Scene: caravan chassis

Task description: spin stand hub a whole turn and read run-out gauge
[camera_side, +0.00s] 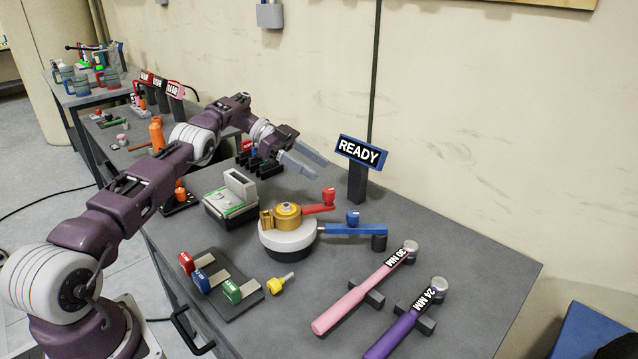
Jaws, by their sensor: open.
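The stand hub is a gold-coloured hub (287,213) on a white round disc (287,238) with a dark base, standing on the grey bench. I cannot tell which part is the run-out gauge; no dial face can be read. My gripper (320,168) is open and empty, above and behind the hub and apart from it. Its two grey fingers point right, towards the READY sign (361,152).
A grey-and-green device (231,196) stands left of the hub. A dark rack (222,285) with red, blue and green tagged pieces and a yellow piece (282,284) lie in front. The bench's right end is clear.

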